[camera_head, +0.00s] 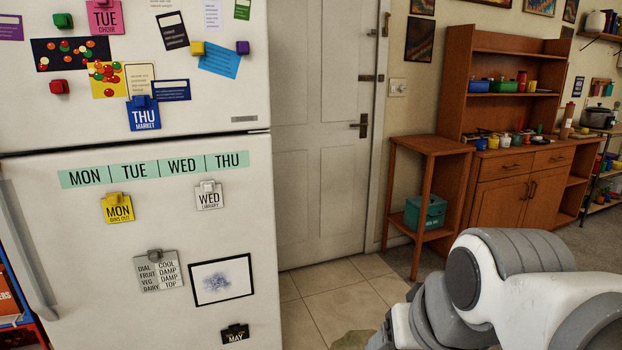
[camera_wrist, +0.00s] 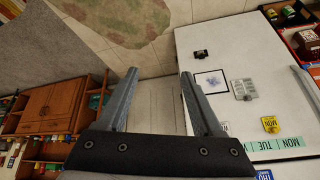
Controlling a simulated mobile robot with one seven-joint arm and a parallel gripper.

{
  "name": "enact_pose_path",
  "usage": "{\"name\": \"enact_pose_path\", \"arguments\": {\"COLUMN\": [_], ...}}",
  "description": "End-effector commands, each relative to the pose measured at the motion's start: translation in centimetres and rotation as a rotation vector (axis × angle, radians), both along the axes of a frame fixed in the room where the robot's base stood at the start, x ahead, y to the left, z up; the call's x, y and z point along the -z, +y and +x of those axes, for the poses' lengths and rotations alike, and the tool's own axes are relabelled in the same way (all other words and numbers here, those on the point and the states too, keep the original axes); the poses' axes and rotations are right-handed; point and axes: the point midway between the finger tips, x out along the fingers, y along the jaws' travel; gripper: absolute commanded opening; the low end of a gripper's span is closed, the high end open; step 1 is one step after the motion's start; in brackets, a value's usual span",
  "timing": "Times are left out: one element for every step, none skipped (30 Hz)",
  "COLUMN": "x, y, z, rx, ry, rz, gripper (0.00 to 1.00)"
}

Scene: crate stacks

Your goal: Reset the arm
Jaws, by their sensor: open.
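My arm (camera_head: 510,295) shows at the lower right of the head view, white and grey, bent in front of the floor. My gripper (camera_wrist: 158,75) shows in the wrist view with its two grey fingers spread apart and nothing between them. The gripper is outside the head view. In the wrist view the fingers stand in front of the floor, a door and the edge of the white fridge (camera_wrist: 240,110); I see no contact.
The fridge (camera_head: 110,235) fills the left of the head view, with cards and magnets on it. A closed white door (camera_head: 320,150) stands beside it. A wooden side table (camera_head: 432,146) and a brown hutch (camera_head: 510,165) stand at the right. Tiled floor (camera_head: 335,295) is clear before the door.

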Motion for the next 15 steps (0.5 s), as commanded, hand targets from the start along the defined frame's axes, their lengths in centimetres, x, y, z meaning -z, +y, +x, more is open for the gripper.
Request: {"name": "enact_pose_path", "arguments": {"x": [0.8,1.3,2.0,1.0,-0.3,-1.2,-1.8,-2.4,-3.3,-4.0,-4.7,-5.7,-6.4,-7.2,-8.3], "y": [-1.4,-2.2,-3.2,-3.4,-3.2,-3.2,-3.1,-3.1,-3.1,-3.1,-3.1,-3.1,-3.1,-3.1,-3.1], "z": [-1.4,-2.2,-3.2,-3.3,-3.1,-3.0,-3.0,-3.0,-3.0,-3.0,-3.0,-3.0,-3.0,-3.0,-3.0], "rx": [0.014,0.019,0.025,0.024,0.021,0.020,0.020,0.020,0.021,0.020,0.020,0.020,0.020,0.020,0.020], "ry": [0.004,0.009,0.016,0.019,0.019,0.021,0.021,0.021,0.021,0.020,0.020,0.020,0.020,0.020,0.020], "rz": [-0.033,-0.053,-0.081,-0.088,-0.085,-0.084,-0.084,-0.084,-0.083,-0.082,-0.082,-0.082,-0.082,-0.081,-0.081], "gripper": [0.68,0.68,0.68,0.68,0.68,0.68,0.68,0.68,0.68,0.68,0.68,0.68,0.68,0.68,0.68]}}
